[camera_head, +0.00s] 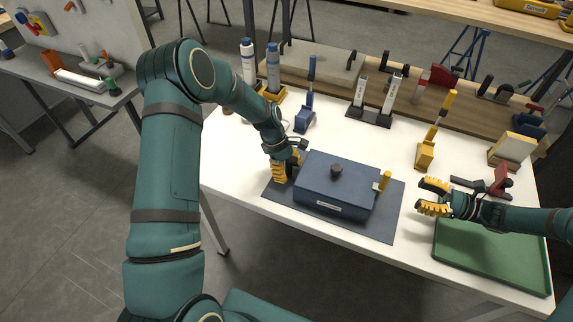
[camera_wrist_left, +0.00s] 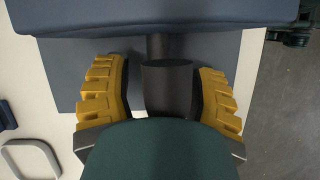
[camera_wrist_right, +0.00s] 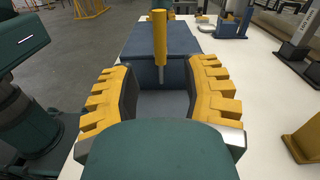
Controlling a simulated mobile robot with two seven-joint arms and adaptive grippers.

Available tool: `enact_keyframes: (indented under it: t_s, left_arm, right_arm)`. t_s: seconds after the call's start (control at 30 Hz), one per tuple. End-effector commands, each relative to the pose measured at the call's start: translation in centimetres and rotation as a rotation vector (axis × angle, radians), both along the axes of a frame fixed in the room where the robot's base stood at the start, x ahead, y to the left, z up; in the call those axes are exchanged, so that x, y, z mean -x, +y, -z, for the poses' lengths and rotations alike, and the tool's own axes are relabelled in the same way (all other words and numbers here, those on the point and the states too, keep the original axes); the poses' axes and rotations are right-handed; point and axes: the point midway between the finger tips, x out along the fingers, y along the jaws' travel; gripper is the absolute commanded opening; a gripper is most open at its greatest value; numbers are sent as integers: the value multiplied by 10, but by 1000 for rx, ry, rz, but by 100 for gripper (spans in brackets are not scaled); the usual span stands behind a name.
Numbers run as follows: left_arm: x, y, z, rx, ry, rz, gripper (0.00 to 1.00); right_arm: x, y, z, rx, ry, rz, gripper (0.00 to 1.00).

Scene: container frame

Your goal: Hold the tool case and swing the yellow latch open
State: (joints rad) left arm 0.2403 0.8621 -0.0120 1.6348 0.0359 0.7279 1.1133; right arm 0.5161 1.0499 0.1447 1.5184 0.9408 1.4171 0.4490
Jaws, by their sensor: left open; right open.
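My left gripper (camera_head: 287,168) is at the case's left end. In the left wrist view, its open yellow fingers (camera_wrist_left: 162,95) flank a dark side handle (camera_wrist_left: 167,85) without visibly closing on it. My right gripper (camera_head: 434,197) is open and empty, right of the latch. In the right wrist view the yellow latch (camera_wrist_right: 160,38) appears ahead, between the fingers (camera_wrist_right: 160,85).
A green tray (camera_head: 490,255) lies below my right arm, near the front edge. A yellow upright stand (camera_head: 426,152) and a red clamp-like item (camera_head: 500,180) are near that arm. A blue stand (camera_head: 305,118) and a black rack (camera_head: 370,116) are behind the case.

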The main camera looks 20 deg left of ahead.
Motion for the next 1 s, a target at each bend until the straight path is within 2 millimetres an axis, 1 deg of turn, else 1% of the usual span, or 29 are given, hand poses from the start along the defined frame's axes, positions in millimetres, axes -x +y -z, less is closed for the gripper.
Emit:
enact_keyframes:
  t_s: [0.2, 0.23, 0.27, 0.3, 0.37, 0.4, 0.67, 0.7, 0.8, 0.93, 1.0]
  left_arm:
    - [0, 0, 0, 0, 0, 0, 57]
    - [0, 0, 0, 0, 0, 0, 52]
    - [0, 0, 0, 0, 0, 0, 42]
    - [0, 0, 0, 0, 0, 0, 28]
    - [0, 0, 0, 0, 0, 0, 6]
    - [0, 0, 0, 0, 0, 0, 0]
    - [0, 0, 0, 1, 1, 0, 0]
    - [0, 0, 0, 1, 1, 0, 0]
    - [1, -1, 0, 1, 1, 0, 0]
    - [1, -1, 1, 2, 2, 1, 0]
    - [1, -1, 1, 2, 2, 1, 0]
  right_arm:
    - [0, 0, 0, 0, 0, 0, 46]
    - [0, 0, 0, 0, 0, 0, 46]
    - [0, 0, 0, 0, 0, 0, 46]
    - [0, 0, 0, 0, 0, 0, 46]
    - [0, 0, 0, 0, 0, 0, 46]
    - [0, 0, 0, 0, 0, 0, 46]
    - [0, 0, 0, 0, 0, 0, 45]
    - [0, 0, 0, 0, 0, 0, 31]
    - [0, 0, 0, 0, 0, 0, 0]
    - [-1, 3, -2, 11, -19, -14, 0]
    - [-1, 11, -7, 41, -69, -52, 0]
